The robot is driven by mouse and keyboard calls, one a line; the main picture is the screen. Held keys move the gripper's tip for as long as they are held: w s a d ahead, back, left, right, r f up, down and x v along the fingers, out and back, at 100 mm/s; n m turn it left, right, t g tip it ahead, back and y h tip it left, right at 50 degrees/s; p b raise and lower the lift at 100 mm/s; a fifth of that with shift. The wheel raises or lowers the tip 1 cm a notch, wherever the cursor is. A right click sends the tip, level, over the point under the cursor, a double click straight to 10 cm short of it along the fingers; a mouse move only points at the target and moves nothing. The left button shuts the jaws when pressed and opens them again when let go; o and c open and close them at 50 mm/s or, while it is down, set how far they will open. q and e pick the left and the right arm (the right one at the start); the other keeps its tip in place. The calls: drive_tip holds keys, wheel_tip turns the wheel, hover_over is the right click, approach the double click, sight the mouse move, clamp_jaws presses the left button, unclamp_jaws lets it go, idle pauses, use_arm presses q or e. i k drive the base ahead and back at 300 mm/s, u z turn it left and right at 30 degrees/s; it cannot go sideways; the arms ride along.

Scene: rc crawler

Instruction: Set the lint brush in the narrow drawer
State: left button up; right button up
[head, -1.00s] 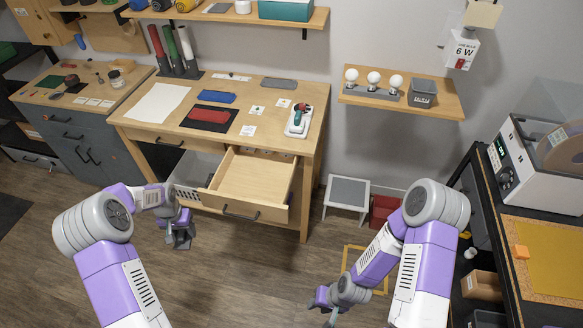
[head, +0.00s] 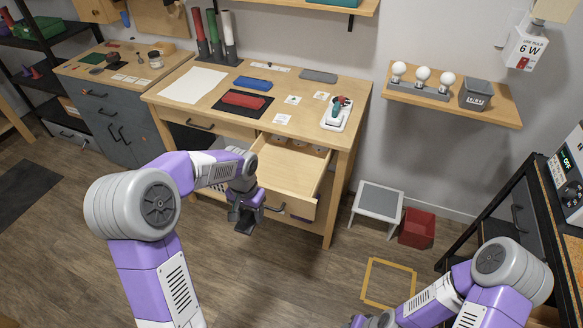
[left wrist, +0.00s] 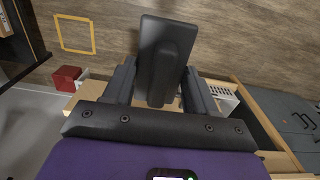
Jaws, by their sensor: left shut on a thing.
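My left gripper (head: 246,208) is shut on a dark grey, flat-headed object that I take to be the lint brush (left wrist: 166,58). The brush also shows in the head view (head: 247,222), hanging below the fingers. Brush and gripper are in front of the left part of the open wooden drawer (head: 288,174), which I take to be the narrow drawer. The drawer is pulled out under the table's right side, and its visible floor is bare. The gripper hides part of the drawer's front. My right arm is at the lower right, its gripper out of view.
The wooden table (head: 222,110) carries a red case on a black mat, a blue case, paper sheets and a white tray (head: 337,113). A grey step stool (head: 377,201) and red bin (head: 416,228) stand right of it. The floor before the drawer is clear.

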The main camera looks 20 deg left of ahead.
sight(283, 174)
drive_tip(key=i, duration=1)
